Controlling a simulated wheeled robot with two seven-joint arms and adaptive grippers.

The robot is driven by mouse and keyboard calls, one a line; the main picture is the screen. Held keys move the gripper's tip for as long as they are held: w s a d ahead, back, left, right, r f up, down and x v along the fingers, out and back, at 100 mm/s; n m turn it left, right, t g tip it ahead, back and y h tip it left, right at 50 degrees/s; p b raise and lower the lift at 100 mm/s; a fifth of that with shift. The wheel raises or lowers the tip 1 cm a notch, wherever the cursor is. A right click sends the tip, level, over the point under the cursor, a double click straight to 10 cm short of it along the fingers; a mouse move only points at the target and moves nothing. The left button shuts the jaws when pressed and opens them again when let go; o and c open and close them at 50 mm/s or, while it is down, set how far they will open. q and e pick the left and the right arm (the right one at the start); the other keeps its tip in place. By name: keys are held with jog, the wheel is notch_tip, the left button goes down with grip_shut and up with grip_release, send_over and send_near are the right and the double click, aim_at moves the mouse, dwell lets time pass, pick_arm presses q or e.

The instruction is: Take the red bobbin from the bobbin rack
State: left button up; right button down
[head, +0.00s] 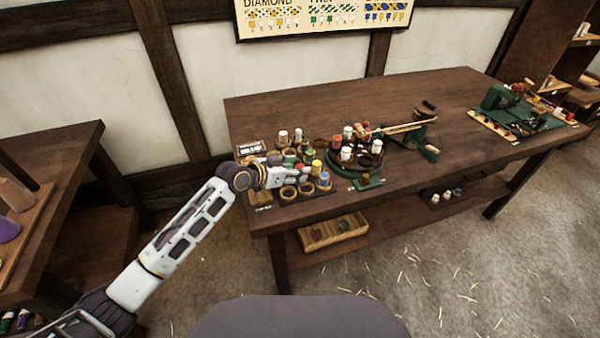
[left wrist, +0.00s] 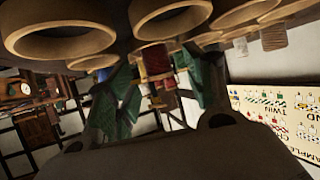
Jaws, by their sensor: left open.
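The bobbin rack (head: 318,191) stands at the near left of the dark wooden table, with round wooden cups and several coloured bobbins. My left gripper (head: 290,171) reaches in low at the rack's left side, its jaws open. The red bobbin (head: 299,168) shows small just beyond the fingertips in the head view. In the left wrist view the red bobbin (left wrist: 154,62) appears between the two spread fingers, with wooden cups along the top. I cannot tell whether a finger touches it. My right gripper is in neither view.
A blue bobbin (head: 324,179) and a yellow bobbin (head: 316,167) stand close to the gripper. A wooden tray (head: 318,236) lies on the lower shelf.

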pick_arm(q)
jog(key=shift+w+d, duration=0.1)
dwell(0.4)
jog(key=c, duration=1)
